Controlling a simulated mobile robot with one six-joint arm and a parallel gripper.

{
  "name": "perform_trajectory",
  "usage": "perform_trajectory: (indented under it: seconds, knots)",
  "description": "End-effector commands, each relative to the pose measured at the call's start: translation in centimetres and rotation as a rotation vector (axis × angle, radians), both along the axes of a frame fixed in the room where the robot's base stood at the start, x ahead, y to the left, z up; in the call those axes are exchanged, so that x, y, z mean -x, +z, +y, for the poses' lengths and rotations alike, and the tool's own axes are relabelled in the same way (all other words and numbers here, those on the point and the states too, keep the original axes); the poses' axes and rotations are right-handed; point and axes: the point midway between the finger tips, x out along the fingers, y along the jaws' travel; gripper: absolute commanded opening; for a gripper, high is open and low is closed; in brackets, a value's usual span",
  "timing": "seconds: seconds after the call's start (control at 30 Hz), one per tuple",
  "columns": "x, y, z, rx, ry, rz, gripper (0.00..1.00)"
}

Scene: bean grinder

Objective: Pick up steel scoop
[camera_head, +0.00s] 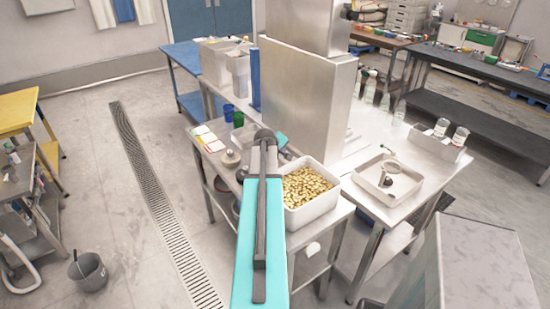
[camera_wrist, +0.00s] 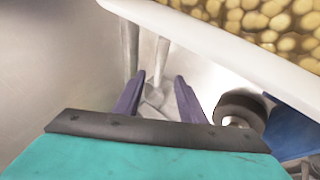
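My gripper (camera_wrist: 158,80) shows in the wrist view with its two purple fingers apart and nothing clamped between them. A shiny grey metal piece, which looks like the steel scoop (camera_wrist: 155,97), shows between and just beyond the fingers, with a thin upright part (camera_wrist: 161,58) rising from it. I cannot tell whether a finger touches it. The white bin of beans (camera_head: 311,208) stands beside this spot; its rim (camera_wrist: 220,38) crosses the upper right of the wrist view. In the head view my turquoise arm hides the gripper and the scoop.
A dark round piece with a pale centre (camera_wrist: 240,110) and a blue object (camera_wrist: 292,133) lie close right of my fingers. The steel table (camera_head: 222,163) also holds cups. A tray with utensils (camera_head: 388,181) stands to the right.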

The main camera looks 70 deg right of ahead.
Motion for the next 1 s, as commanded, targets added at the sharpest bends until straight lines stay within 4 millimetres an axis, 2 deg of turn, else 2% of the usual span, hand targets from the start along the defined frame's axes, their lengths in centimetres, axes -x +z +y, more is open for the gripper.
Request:
perform_trajectory:
  seconds: [0.53, 1.0]
  knots:
    - [0.1, -0.4, -0.5, -0.001, -0.002, 0.001, 0.37]
    - [0.2, -3.6, -3.2, -0.001, -0.002, 0.001, 0.37]
